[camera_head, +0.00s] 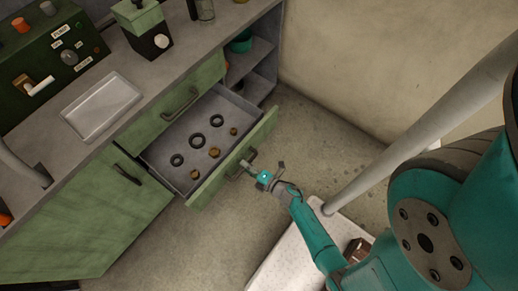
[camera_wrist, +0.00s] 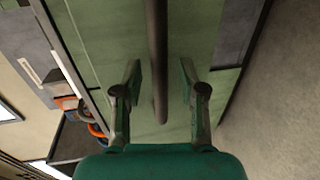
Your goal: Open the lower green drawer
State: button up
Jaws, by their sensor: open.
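The lower green drawer (camera_head: 236,159) is pulled out from the cabinet in the head view. Its grey inside shows several dark rings and small brown pieces. Its dark bar handle (camera_head: 241,166) is on the front. My gripper (camera_head: 262,170) is at this handle in the head view. In the wrist view my gripper (camera_wrist: 160,85) is open, with one finger on each side of the dark handle (camera_wrist: 158,60). Both fingers look apart from the bar. The green drawer front (camera_wrist: 100,30) lies behind them.
A shut upper drawer (camera_head: 172,100) with its own handle sits above the open one. A green cabinet door (camera_head: 85,215) is at left, and open shelves (camera_head: 250,65) are at right. A white tray (camera_head: 102,106) lies on the counter. Grey floor (camera_head: 235,230) is clear before the drawer.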

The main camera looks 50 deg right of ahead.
jog(key=s+r, duration=0.2)
jog(key=s, duration=0.8)
jog(key=shift+s, duration=0.35)
dwell(0.3)
jog(key=shift+r, duration=0.1)
